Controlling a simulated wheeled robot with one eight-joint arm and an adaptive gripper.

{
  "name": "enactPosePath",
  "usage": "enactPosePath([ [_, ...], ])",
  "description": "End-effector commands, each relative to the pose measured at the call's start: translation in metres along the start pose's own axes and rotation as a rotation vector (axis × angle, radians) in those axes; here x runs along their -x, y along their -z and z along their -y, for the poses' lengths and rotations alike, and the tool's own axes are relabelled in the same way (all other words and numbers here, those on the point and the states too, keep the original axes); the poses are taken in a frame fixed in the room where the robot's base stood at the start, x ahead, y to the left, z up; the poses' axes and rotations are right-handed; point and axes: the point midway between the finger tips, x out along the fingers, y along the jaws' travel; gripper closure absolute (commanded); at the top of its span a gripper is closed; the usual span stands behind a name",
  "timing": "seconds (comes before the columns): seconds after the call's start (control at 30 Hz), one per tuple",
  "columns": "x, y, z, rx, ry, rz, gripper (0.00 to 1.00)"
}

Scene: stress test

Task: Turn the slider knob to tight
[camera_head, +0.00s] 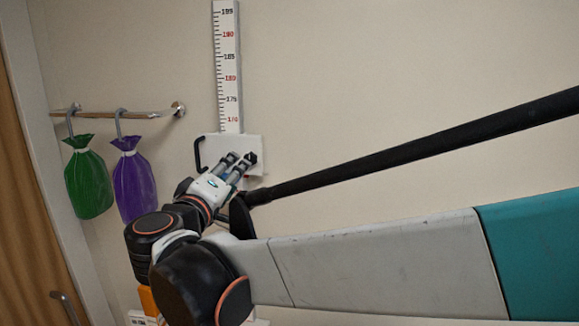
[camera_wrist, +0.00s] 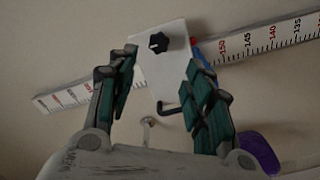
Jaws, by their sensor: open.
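The slider knob is a black, lobed knob (camera_head: 251,157) on a white slider plate (camera_head: 215,147), which sits on a wall-mounted height scale (camera_head: 228,75). In the wrist view the knob (camera_wrist: 158,43) shows near the plate's upper end, between and beyond my fingertips. My gripper (camera_head: 240,160) is in front of the plate with its fingers pointing toward the knob. In the wrist view my gripper (camera_wrist: 162,63) is open, with one finger on each side of the plate and nothing held. Contact with the knob cannot be made out. No tight marking is readable.
A black hook-shaped handle (camera_head: 198,154) juts from the plate's left side. The wall right of the scale is bare.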

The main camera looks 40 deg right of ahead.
Motion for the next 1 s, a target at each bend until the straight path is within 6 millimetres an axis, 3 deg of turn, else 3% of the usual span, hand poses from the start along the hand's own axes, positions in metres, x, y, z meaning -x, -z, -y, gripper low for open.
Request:
enactPosePath([
  [0.2,0.017,-0.001,0.000,0.000,0.000,-0.001,0.54],
  [0.73,0.018,-0.005,0.003,-0.001,0.008,0.006,0.54],
  [0.87,0.016,-0.035,0.024,-0.006,0.064,0.050,0.54],
  [1.0,0.018,-0.094,0.068,-0.025,0.190,0.140,0.54],
])
